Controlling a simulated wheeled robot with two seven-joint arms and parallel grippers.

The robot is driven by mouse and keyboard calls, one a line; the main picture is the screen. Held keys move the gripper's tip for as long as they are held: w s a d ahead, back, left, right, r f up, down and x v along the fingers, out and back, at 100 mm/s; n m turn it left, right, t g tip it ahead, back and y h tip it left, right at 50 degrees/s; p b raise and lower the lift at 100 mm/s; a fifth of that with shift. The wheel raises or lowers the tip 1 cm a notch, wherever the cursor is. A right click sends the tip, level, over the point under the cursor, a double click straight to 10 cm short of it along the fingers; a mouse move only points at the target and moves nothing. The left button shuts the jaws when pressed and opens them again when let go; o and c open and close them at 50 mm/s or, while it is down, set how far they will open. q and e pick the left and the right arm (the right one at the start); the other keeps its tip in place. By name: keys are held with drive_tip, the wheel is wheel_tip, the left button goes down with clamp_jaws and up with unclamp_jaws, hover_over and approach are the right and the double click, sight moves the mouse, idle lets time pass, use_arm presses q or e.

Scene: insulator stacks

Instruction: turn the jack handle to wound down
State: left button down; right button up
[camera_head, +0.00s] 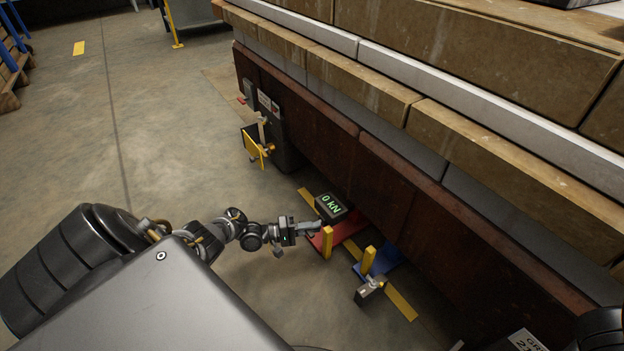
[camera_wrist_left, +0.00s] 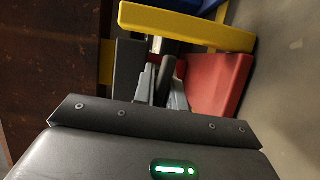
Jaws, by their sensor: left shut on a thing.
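My left gripper (camera_head: 314,227) reaches in from the left to a low red jack (camera_head: 346,231) beside the rusty base of the stack. In the left wrist view its fingers (camera_wrist_left: 163,88) are shut on a dark rod, the jack handle (camera_wrist_left: 166,72). The red jack body (camera_wrist_left: 218,82) shows right of the fingers, and a yellow bar (camera_wrist_left: 185,27) crosses beyond them. A yellow upright (camera_head: 327,242) stands at the near end of the red jack. The fingers partly hide the handle, so its turn angle cannot be told. My right gripper is not in view.
A readout (camera_head: 331,206) showing 0 kN sits by the red jack. A blue jack (camera_head: 383,260) with a yellow upright and a small grey box (camera_head: 370,291) is to the right. The rusty base (camera_head: 400,207) overhangs close by. The floor (camera_head: 170,150) at left is clear.

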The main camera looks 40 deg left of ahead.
use_arm(q)
drive_tip(key=shift+d+n, duration=0.2)
drive_tip(key=shift+n, duration=0.1)
idle(0.4)
drive_tip(key=c, duration=1.5)
unclamp_jaws()
drive_tip(key=shift+o, duration=0.2)
drive_tip(key=shift+a, duration=0.1)
drive_tip(key=shift+s+a, duration=0.1)
drive_tip(key=v, duration=1)
drive_tip(key=shift+s+a, duration=0.2)
drive_tip(key=shift+f, duration=0.15)
